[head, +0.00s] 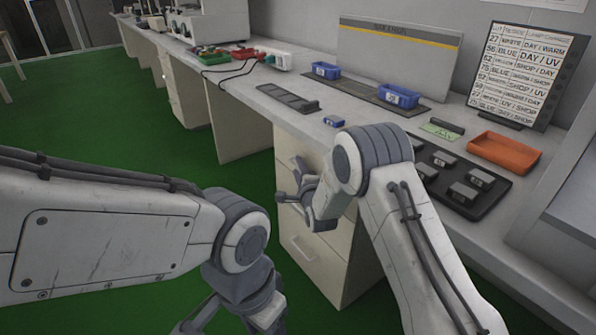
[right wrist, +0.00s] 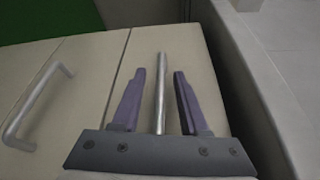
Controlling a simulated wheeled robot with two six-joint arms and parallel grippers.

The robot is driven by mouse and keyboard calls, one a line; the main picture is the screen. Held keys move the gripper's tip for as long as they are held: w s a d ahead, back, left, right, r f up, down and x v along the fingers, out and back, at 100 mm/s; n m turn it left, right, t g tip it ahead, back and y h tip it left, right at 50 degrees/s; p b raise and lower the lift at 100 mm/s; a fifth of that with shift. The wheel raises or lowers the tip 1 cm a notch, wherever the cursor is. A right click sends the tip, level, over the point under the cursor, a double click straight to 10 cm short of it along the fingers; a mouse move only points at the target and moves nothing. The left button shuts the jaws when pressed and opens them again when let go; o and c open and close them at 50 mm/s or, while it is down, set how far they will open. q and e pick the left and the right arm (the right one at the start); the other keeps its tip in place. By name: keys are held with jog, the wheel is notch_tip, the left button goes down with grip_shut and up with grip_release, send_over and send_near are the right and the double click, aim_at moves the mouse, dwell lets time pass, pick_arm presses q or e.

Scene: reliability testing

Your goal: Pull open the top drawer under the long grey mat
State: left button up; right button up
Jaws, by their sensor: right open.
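The beige drawer cabinet (head: 312,258) stands under the bench, below the long grey mat (head: 366,93). Its top drawer (right wrist: 185,60) appears closed, its front level with the panel beside it. My right gripper (head: 291,184) is at the cabinet's upper front in the head view. In the right wrist view its two fingers (right wrist: 160,75) are open, one on each side of the top drawer's bar handle (right wrist: 160,100); I cannot tell whether they touch it. A lower drawer's handle (right wrist: 38,105) is to the left. My left gripper (head: 205,318) is partly cut off at the bottom edge.
The bench edge (right wrist: 245,90) runs close beside the right gripper. Blue bins (head: 399,96), an orange tray (head: 503,152), a black tray of grey blocks (head: 478,205) and a sign board (head: 527,75) are on the bench. Green floor (head: 120,130) is open in front.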

grip_shut()
dwell(1.5)
